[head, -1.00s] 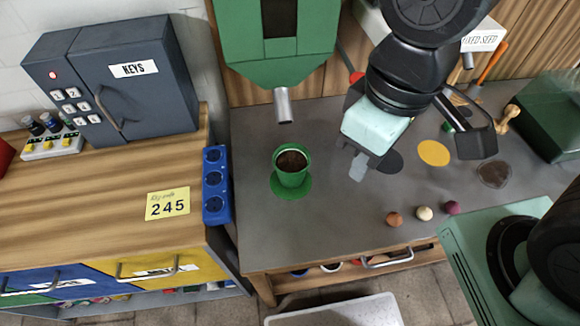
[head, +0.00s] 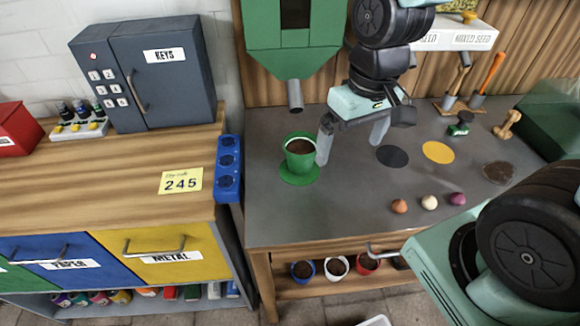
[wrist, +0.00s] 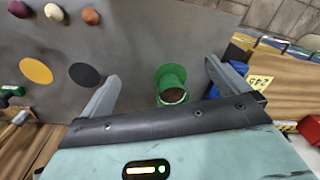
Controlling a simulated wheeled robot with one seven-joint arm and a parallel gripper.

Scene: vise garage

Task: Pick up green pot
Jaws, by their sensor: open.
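The green pot (head: 300,148) is filled with brown soil and stands upright on a flat green disc (head: 299,175) on the grey workbench, below the spout of the green hopper. My gripper (head: 352,150) is open, just to the right of the pot in the head view. Its left finger shows very close to the pot's right side there; I cannot tell whether they touch. In the wrist view the pot (wrist: 172,86) appears ahead, between the two spread fingers of my gripper (wrist: 160,90) and nearer the right one. Nothing is held.
The green hopper's metal spout (head: 295,96) hangs just above and behind the pot. A blue socket strip (head: 229,168) lies left of it.

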